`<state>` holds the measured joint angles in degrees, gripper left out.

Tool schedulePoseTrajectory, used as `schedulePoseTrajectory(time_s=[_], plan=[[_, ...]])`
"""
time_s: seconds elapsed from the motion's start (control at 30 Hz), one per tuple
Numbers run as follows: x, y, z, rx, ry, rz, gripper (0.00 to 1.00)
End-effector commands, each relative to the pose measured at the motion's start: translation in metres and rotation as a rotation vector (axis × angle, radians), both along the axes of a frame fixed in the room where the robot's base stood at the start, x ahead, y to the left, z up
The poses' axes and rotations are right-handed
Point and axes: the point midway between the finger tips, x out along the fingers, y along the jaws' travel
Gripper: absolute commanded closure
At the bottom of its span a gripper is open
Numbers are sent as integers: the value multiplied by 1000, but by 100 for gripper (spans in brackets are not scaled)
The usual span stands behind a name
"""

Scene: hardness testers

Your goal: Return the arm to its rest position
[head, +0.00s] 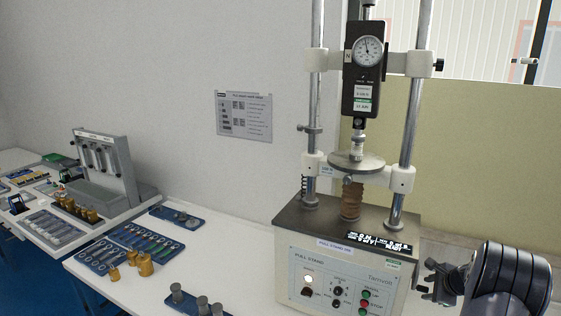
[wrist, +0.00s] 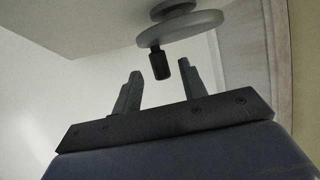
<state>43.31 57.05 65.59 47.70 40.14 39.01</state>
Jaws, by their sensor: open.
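My gripper (head: 428,280) shows at the lower right of the head view, just right of the pull stand (head: 340,275), with a gap between them. Its two fingers point left toward the stand. In the wrist view my gripper (wrist: 155,95) has its two dark fingers apart, with nothing held between them. Beyond the fingertips, a round grey disc (wrist: 200,25) with a short dark knob (wrist: 160,66) shows; I cannot tell whether it is part of the stand. Most of my arm is out of the head view.
The stand has two steel columns, a dial gauge (head: 367,51) and a round plate (head: 357,163). Left of it on the white table are blue trays (head: 177,217), brass weights (head: 145,264) and a grey rack (head: 108,160). A notice (head: 244,117) hangs on the wall.

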Motion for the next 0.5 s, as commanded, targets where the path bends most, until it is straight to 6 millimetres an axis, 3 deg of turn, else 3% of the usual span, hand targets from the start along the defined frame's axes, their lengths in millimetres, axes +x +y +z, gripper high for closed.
schedulePoseTrajectory(time_s=[0.2,0.5], plan=[[17,2,-20,1,2,1,60],[25,2,-31,-4,-6,-1,60]])
